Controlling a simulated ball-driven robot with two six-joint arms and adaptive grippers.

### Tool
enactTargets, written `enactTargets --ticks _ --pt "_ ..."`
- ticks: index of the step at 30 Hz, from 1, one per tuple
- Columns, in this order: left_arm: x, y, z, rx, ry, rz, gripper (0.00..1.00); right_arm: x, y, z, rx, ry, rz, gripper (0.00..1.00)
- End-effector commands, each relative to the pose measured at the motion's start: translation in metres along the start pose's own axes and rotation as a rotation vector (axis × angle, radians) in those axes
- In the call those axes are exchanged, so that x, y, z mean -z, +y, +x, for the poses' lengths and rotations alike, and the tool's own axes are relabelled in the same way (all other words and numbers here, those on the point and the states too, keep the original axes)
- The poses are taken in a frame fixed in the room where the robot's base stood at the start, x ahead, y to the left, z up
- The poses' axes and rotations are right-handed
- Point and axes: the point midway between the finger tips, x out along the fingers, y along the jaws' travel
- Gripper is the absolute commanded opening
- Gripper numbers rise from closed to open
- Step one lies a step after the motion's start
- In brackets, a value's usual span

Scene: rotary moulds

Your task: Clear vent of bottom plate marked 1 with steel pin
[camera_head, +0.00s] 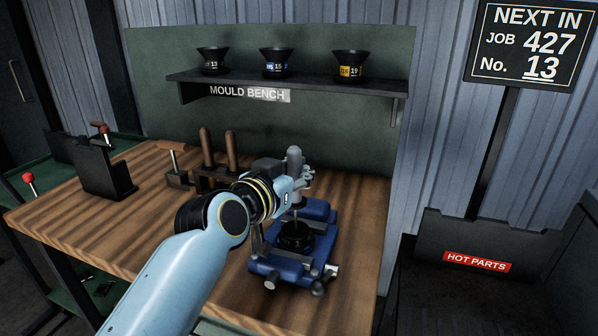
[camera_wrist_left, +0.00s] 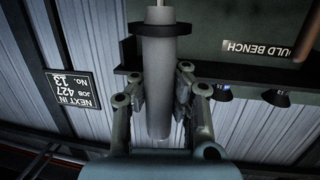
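My left gripper (camera_head: 300,180) is shut on the grey handle of the steel pin (camera_head: 294,158). In the left wrist view the two fingers (camera_wrist_left: 160,98) sit on either side of the smooth grey handle (camera_wrist_left: 158,75), with a black collar at one end and a thin shank beyond it. The pin is held about upright, shank down, over a round black plate (camera_head: 295,240) in a blue fixture (camera_head: 276,262). I cannot tell whether its tip touches the plate. No mark 1 or vent is readable. My right gripper is not in view.
The wooden bench (camera_head: 130,220) has free room at left. Wooden-handled tools (camera_head: 206,150) stand in a dark rack behind. A dark stand (camera_head: 103,172) is at far left. The shelf (camera_head: 300,82) holds three black moulds. A hot parts bin (camera_head: 475,262) is at right.

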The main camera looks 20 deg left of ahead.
Motion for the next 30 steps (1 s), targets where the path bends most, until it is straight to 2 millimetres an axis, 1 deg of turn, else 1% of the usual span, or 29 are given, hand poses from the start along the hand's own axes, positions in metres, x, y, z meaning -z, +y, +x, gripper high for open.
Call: enactTargets --ticks 1,4,8,18,30 --pt "-0.003 0.001 0.0 -0.002 -0.007 0.0 0.0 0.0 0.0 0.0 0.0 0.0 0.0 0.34" --pt "-0.003 0.001 0.0 -0.002 -0.007 0.0 0.0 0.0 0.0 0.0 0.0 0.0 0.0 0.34" --pt "0.002 0.001 -0.001 -0.002 -0.008 0.0 0.0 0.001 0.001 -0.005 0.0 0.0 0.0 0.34" --pt "0.035 0.0 -0.006 -0.001 -0.003 0.0 0.0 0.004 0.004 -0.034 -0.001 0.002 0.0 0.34" --pt "0.068 -0.001 -0.012 -0.001 -0.002 -0.001 0.0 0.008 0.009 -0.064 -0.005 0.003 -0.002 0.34"
